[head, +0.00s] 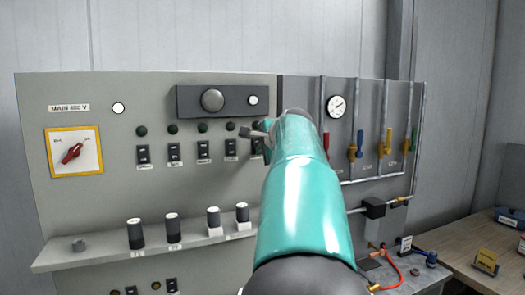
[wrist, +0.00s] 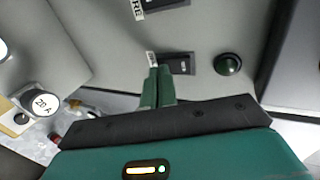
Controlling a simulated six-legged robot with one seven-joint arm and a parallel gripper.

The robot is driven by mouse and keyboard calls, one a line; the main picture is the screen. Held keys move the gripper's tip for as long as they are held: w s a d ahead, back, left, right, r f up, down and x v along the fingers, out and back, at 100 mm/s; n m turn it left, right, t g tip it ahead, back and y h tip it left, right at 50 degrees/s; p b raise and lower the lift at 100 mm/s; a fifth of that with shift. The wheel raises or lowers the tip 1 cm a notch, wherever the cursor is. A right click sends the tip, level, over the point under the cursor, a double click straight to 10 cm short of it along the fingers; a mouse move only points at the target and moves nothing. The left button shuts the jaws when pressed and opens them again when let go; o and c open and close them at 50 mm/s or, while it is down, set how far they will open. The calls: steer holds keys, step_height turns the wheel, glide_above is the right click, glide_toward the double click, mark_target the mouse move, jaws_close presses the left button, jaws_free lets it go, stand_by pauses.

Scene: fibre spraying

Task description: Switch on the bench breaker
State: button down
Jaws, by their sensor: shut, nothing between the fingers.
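A row of small black breakers with white labels runs across the grey panel (head: 200,100) in the head view. A dark green lamp sits above each visible one. My gripper (head: 250,132) is at the right end of this row, partly covering the last breaker (head: 256,146). In the wrist view my gripper (wrist: 158,80) is shut and empty. Its fingertips are close beside a black breaker (wrist: 181,64), whose label is partly hidden, so I cannot read it. The green lamp (wrist: 228,64) beside that breaker looks dark. I cannot tell whether the fingertips touch the breaker.
A red rotary main switch (head: 72,153) on a yellow-edged plate is at the left. A shelf (head: 110,250) with several capped cylinders juts out below the breakers. A pipe panel with a gauge (head: 336,106) and coloured valves stands right. A wooden table (head: 455,250) is at far right.

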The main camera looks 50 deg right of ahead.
steer(key=shift+w+d+f, duration=0.15)
steer(key=shift+w, duration=0.1)
